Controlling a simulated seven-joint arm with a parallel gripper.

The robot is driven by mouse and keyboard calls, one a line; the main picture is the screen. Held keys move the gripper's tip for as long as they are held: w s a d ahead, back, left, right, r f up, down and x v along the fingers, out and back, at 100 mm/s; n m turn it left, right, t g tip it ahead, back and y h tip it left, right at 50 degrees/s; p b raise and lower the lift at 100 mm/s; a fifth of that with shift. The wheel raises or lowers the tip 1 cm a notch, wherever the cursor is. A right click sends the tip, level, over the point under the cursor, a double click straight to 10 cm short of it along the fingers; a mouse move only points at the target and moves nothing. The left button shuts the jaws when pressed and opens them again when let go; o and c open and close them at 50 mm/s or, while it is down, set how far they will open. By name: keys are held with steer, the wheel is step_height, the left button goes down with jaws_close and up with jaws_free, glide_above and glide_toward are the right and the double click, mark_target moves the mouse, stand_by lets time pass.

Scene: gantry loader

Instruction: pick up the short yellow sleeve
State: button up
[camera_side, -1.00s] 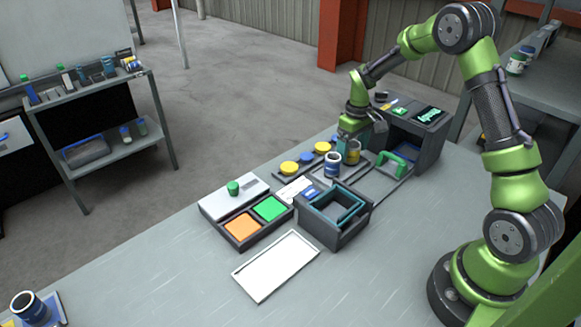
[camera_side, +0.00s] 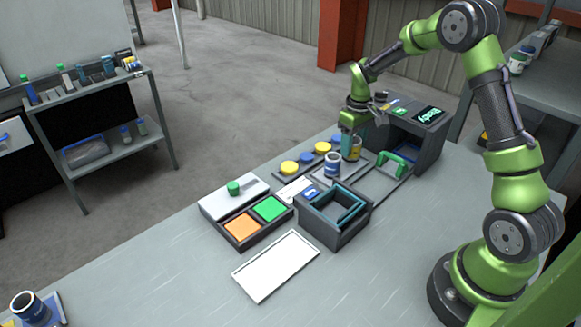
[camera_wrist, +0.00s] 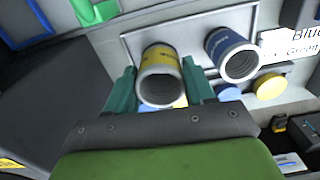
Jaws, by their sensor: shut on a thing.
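The short yellow sleeve (camera_wrist: 160,62) is a hollow cylinder with a yellow outside and a grey threaded rim. In the wrist view it sits between the two green fingers of my gripper (camera_wrist: 160,90), which are shut on it. In the side view the yellow sleeve (camera_side: 352,149) shows beside my gripper (camera_side: 349,146), at the back of the bench by the blue sleeve. Whether its base touches the tray below is hard to tell.
A blue sleeve (camera_wrist: 236,56) stands close on the right in the wrist view. Yellow and blue caps (camera_side: 289,168) lie to the left in the side view. A dark machine with a screen (camera_side: 430,115) and a green handle (camera_side: 392,162) are to the right. An open dark box (camera_side: 345,236) stands in front.

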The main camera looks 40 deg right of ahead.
steer(key=shift+s+a+r, duration=0.1)
steer(key=shift+s+r, duration=0.1)
steer(key=shift+r, duration=1)
steer(key=s+a, duration=0.1)
steer(key=s, duration=0.3)
steer(key=s+a, duration=0.2)
steer(key=s, duration=0.3)
steer(key=s+a+r, duration=0.1)
steer(key=s+a, duration=0.1)
steer(key=s, duration=0.2)
steer(key=shift+s+a+r, duration=0.1)
steer(key=shift+s, duration=0.2)
steer(key=shift+c, duration=0.7)
step_height(320, 180, up, 10)
steer(key=f, duration=0.1)
steer(key=w+a+n, duration=0.3)
steer(key=w+a, duration=0.4)
steer(key=a, duration=0.5)
steer(key=w+a+n, duration=0.3)
steer(key=w+a, duration=0.5)
steer(key=a, duration=0.4)
steer(key=shift+s+a+f, duration=0.1)
steer(key=shift+f, duration=2.9)
steer(key=shift+s+a+f, duration=0.1)
steer(key=shift+f, duration=2.9)
steer(key=shift+d+f, duration=0.1)
